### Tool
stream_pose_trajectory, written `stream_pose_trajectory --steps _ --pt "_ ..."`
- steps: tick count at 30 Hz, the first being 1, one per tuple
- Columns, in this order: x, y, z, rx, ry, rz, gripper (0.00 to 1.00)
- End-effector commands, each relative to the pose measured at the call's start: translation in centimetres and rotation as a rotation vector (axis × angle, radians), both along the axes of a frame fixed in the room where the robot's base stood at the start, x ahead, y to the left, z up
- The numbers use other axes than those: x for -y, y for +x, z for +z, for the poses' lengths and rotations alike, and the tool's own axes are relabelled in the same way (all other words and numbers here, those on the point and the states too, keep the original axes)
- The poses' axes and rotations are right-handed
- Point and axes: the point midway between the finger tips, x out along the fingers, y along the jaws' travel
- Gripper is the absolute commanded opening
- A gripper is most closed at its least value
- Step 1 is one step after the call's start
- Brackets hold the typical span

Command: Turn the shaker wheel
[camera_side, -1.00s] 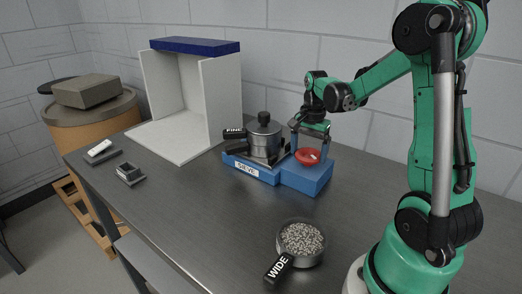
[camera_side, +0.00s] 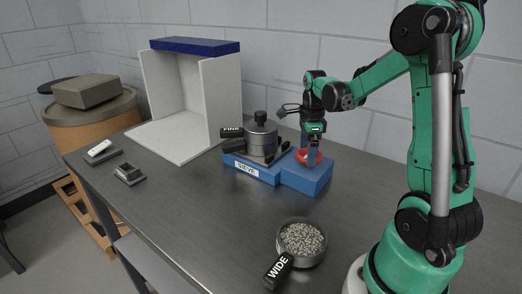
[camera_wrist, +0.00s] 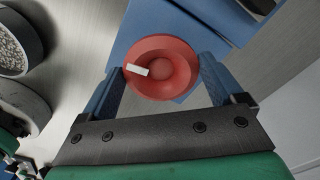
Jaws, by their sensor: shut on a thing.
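The shaker wheel (camera_wrist: 180,84) is a round red dished knob with a white mark, on the blue base labelled SIEVE (camera_side: 312,182). In the wrist view the white mark is at the wheel's left side. My gripper (camera_wrist: 160,82) is shut on the wheel, one blue finger at each side of its rim. In the side view my gripper (camera_side: 311,157) points down and its finger covers part of the red wheel (camera_side: 302,155). A lidded metal pot (camera_side: 262,138) stands on the left part of the base, above a handle tagged FINE (camera_side: 231,132).
A round pan of pellets (camera_side: 302,240) with a handle tagged WIDE (camera_side: 278,268) stands at the table's front. A white booth (camera_side: 222,100) with a blue top is behind left. Small dark trays (camera_side: 129,175) lie at the left edge. The middle of the table is clear.

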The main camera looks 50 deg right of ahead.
Motion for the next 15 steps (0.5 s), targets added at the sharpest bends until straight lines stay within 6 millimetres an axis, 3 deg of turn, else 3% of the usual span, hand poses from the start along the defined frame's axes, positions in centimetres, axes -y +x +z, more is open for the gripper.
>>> stream_pose_trajectory --steps 15 --pt "0.03 0.04 0.02 -0.001 0.001 -0.189 0.35"
